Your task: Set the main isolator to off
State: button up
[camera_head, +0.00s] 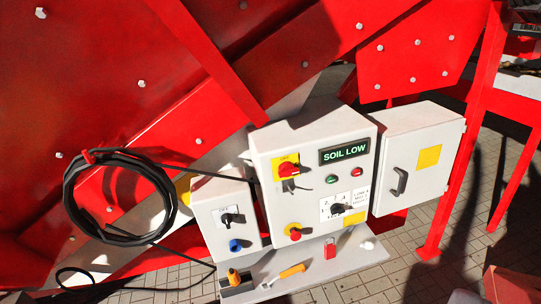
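A red rotary handle on a yellow plate, which looks like the main isolator (289,170), sits at the upper left of the front of a white control box (267,205). Small lettering above the handle seems to read OFF. The handle seems to lie roughly sideways, but its exact setting is too small to tell. A small grey metal piece (290,186) shows just below the plate. My gripper does not show in this view.
The box also carries a SOIL LOW display (344,152), green and red buttons, a black selector (338,209) and a red-and-yellow emergency stop (294,232). A smaller switch box (226,203) and a handled cabinet (424,165) flank it. A shelf (345,262) below bears loose items, including a red padlock (329,249).

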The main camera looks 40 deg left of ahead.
aim_at(286, 169)
jog(key=u, duration=0.2)
jog(key=i, duration=1.15)
jog(key=u, duration=0.2)
